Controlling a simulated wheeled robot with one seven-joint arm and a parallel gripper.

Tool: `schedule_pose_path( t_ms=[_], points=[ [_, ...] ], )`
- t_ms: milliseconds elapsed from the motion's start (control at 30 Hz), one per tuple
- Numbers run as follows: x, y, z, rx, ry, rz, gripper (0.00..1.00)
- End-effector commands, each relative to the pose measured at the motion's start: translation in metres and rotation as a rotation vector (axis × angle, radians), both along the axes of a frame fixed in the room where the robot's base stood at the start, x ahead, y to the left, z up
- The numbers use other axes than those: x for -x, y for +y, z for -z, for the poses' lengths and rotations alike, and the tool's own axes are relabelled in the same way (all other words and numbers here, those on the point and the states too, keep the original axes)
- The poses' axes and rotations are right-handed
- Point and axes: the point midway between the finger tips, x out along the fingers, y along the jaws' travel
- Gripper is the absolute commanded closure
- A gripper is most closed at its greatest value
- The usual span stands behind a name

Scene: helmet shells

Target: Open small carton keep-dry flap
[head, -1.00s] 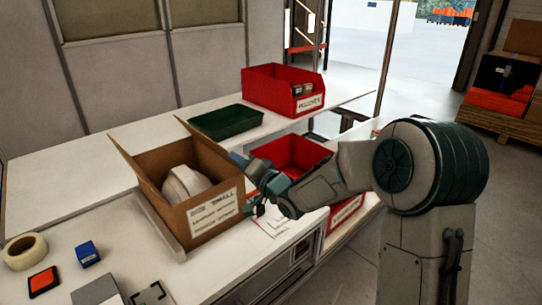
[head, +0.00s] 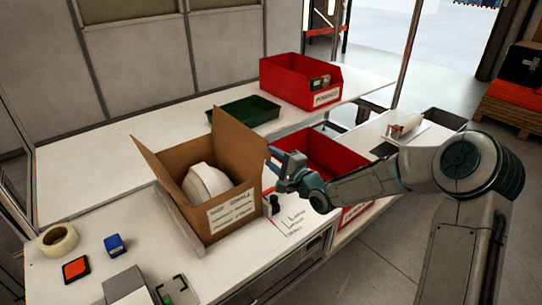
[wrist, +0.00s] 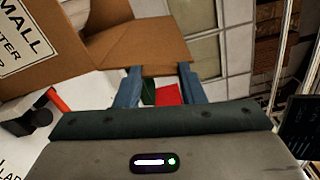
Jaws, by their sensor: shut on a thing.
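The small brown carton (head: 198,222) stands on the white bench in the head view, with its top open and a white helmet shell (head: 206,182) inside. A flap (head: 148,160) stands up at its left, and a tall panel (head: 238,150) rises at its back right. My gripper (head: 272,158) is at the upper right edge of that panel. The carton's "SMALL" label (wrist: 22,38) shows at upper left there. The fingertips are small in the head view.
A red bin (head: 335,152) stands close behind my gripper, another red bin (head: 300,82) and a green tray (head: 250,112) farther back. A tape roll (head: 58,240), a blue block (head: 115,244) and a red pad (head: 75,269) lie left on the bench.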

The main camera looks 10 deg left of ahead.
Motion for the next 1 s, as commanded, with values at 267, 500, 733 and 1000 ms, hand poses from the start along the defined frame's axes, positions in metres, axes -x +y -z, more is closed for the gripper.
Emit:
schedule_pose_path(
  t_ms=[267,500,733,1000],
  points=[
    [-0.0021,-0.0020,0.0005,-0.026,0.031,-0.001,1.00],
    [-0.0023,-0.0023,0.0010,-0.028,0.033,0.000,1.00],
    [-0.0023,-0.0024,0.0012,-0.026,0.033,0.000,0.42],
    [-0.0015,-0.0028,0.0014,-0.026,0.033,0.000,0.42]
  ],
)
